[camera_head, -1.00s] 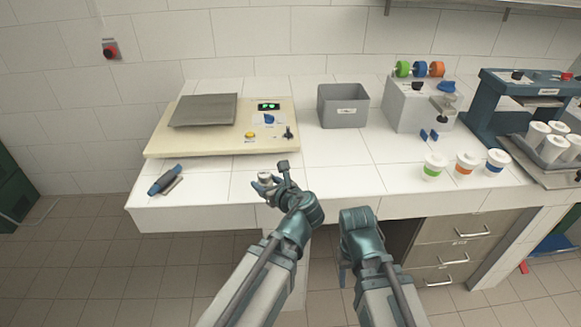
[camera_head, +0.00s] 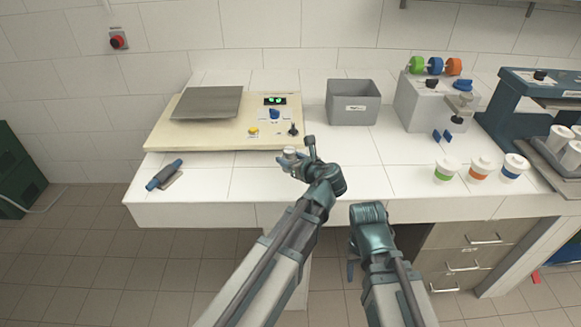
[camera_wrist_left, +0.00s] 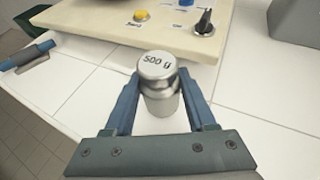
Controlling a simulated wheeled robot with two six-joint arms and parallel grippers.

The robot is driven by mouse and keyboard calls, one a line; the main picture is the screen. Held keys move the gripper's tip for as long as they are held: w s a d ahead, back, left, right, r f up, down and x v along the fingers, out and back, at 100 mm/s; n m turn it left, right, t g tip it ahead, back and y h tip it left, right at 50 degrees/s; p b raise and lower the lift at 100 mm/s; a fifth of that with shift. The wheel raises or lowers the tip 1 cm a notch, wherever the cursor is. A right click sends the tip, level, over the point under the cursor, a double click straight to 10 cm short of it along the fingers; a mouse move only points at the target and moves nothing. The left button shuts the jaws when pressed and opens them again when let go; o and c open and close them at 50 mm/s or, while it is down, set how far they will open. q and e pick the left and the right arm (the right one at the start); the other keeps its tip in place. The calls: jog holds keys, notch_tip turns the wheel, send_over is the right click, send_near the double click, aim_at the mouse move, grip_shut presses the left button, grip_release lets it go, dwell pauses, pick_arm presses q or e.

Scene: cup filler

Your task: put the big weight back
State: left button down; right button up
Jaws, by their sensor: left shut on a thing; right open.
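A silver weight marked "500 g" (camera_wrist_left: 158,82) is upright between the two fingers of my left gripper (camera_wrist_left: 160,100) in the left wrist view. My left gripper (camera_head: 290,160) is shut on it, over the front part of the white counter, in front of the scale's right end. The weight also shows small and pale in the head view (camera_head: 290,152). My right gripper (camera_head: 352,262) hangs low in front of the counter, to the right of my left arm; its fingers are mostly hidden.
The cream scale (camera_head: 222,128) with a grey plate (camera_head: 207,102) stands behind. A blue-handled tool (camera_head: 165,175) lies front left. A grey bin (camera_head: 353,103) stands behind, with a machine (camera_head: 432,100) right of it. Several lidded cups (camera_head: 480,168) stand at right.

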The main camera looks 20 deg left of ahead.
pick_arm(q)
jog(key=shift+f+b, duration=1.6)
jog(key=shift+f, duration=0.1)
jog(key=shift+f, duration=0.2)
jog(key=shift+c, duration=1.1)
grip_release()
jog(key=shift+r, duration=0.15)
